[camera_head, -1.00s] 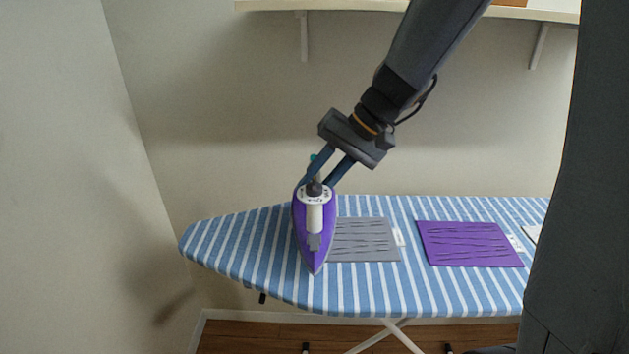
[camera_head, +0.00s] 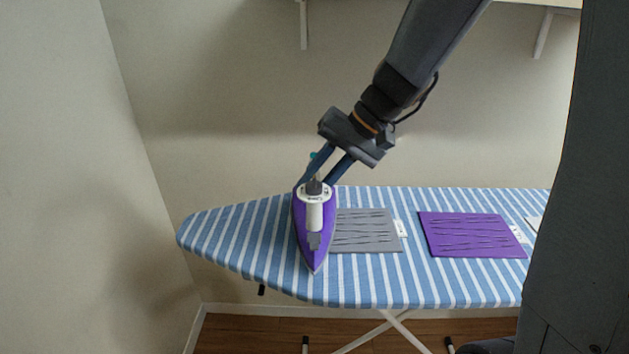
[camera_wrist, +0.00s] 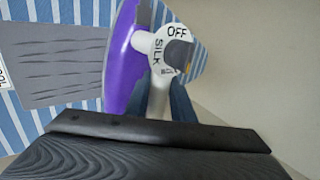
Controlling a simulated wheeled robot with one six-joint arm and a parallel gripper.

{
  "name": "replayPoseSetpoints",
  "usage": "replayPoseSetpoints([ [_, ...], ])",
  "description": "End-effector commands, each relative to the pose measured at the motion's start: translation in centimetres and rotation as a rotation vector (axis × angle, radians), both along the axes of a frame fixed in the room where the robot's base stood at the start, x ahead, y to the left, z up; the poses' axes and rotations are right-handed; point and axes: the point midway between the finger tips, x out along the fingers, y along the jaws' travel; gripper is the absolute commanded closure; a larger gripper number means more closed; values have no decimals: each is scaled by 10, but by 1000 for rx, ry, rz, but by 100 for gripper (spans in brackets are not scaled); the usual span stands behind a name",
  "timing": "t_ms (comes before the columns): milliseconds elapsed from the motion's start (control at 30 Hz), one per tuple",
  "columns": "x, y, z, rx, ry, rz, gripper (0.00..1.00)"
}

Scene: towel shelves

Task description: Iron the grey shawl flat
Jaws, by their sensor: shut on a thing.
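The grey shawl (camera_head: 365,231) lies on the ironing board with wavy crease lines across it. It also shows at the left of the wrist view (camera_wrist: 55,62). A purple iron (camera_head: 300,226) with a white handle stands at the shawl's left edge, tip towards the board's front edge, and hides that edge. My gripper (camera_head: 322,178) is shut on the iron at its rear end. In the wrist view the iron (camera_wrist: 122,70) shows its dial with "OFF" and "SILK". Whether the iron's sole touches the board or shawl, I cannot tell.
The striped blue and white ironing board (camera_head: 250,235) stands against the wall. A creased purple cloth (camera_head: 472,235) with a white tag lies to the right of the shawl. The board's left end is clear.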

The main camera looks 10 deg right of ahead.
Motion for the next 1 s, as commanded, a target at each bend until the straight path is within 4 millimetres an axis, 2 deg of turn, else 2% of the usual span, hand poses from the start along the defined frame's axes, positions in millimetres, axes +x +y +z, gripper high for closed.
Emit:
replayPoseSetpoints([
  [667, 1, 0, -7, 1, -2, -1, 99],
  [1000, -1, -12, -8, 1, -2, -1, 99],
])
